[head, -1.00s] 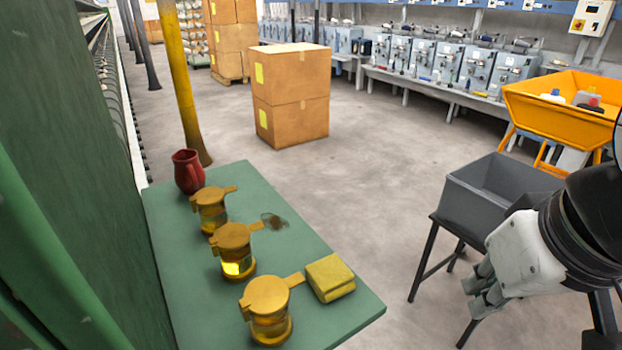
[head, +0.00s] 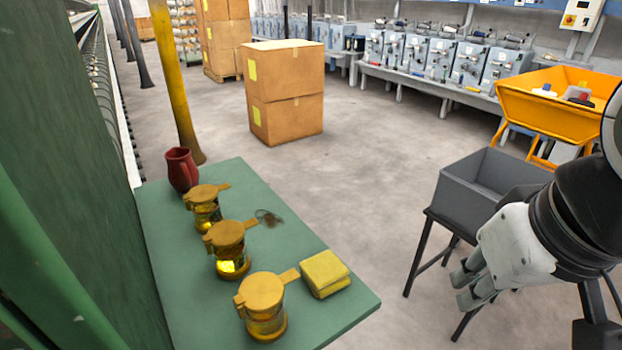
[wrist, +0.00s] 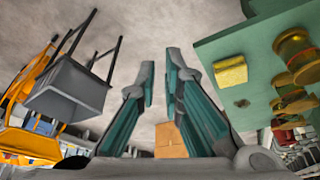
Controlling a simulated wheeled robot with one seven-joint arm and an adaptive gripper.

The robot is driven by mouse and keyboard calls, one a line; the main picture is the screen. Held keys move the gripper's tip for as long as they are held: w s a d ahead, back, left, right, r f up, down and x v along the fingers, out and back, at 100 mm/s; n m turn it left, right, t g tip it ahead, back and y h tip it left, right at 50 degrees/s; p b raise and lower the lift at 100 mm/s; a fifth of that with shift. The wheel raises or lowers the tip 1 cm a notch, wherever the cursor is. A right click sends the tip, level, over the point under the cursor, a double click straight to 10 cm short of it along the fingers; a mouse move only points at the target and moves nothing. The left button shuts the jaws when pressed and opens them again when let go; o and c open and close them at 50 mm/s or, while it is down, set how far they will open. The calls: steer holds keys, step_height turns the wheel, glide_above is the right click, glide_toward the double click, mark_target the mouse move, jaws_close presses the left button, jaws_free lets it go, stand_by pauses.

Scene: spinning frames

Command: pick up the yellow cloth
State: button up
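The yellow cloth (head: 324,273) is a folded block lying on the green table (head: 330,321), near its right edge. It also shows in the wrist view (wrist: 230,72), to the right of my fingers. My gripper (head: 466,289) is to the right of the table and apart from the cloth, over the floor side in the head view. In the wrist view my gripper's two fingers (wrist: 160,68) stand apart with a gap between them and nothing held.
Several brass lanterns (head: 229,247) stand left of the cloth, one close beside it. A red jug (head: 181,169) and a small dark tangle (head: 268,217) are farther back. A grey bin (head: 470,198) on a stand is near my arm. Stacked cartons (head: 286,92) stand beyond the table.

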steer(key=o, duration=0.5)
steer(key=shift+w+a+r+n, duration=0.1)
steer(key=shift+w+r+n, duration=0.15)
steer(key=shift+n, duration=0.15)
steer(key=shift+c, duration=0.2)
steer(key=o, duration=0.9)
steer(key=w+r+n, duration=0.1)
steer(key=w+a+r+n+p, duration=0.1)
steer(key=n, duration=0.1)
steer(key=shift+w+a+n+g+p, duration=0.15)
steer(key=shift+a+n+g+p, duration=0.15)
steer(key=shift+g, duration=0.1)
steer(key=shift+o, duration=0.2)
steer(key=w+a+n, duration=0.1)
steer(key=w+r+n+p, duration=0.1)
steer(key=n, duration=0.1)
steer(key=w+a+n+g, duration=0.1)
steer(key=n, duration=0.1)
steer(key=shift+w+a+r+p, duration=0.1)
steer(key=shift+a+r+p, duration=0.2)
steer(key=n+g+p, duration=0.2)
steer(key=n+p, duration=0.2)
steer(key=n, duration=1)
glide_above(328, 266)
steer(key=f, duration=1)
steer(key=shift+s+f, duration=0.2)
steer(key=shift+w+f, duration=0.15)
steer(key=shift+f, duration=1.15)
steer(key=shift+w+f, duration=0.1)
steer(key=shift+f, duration=1.2)
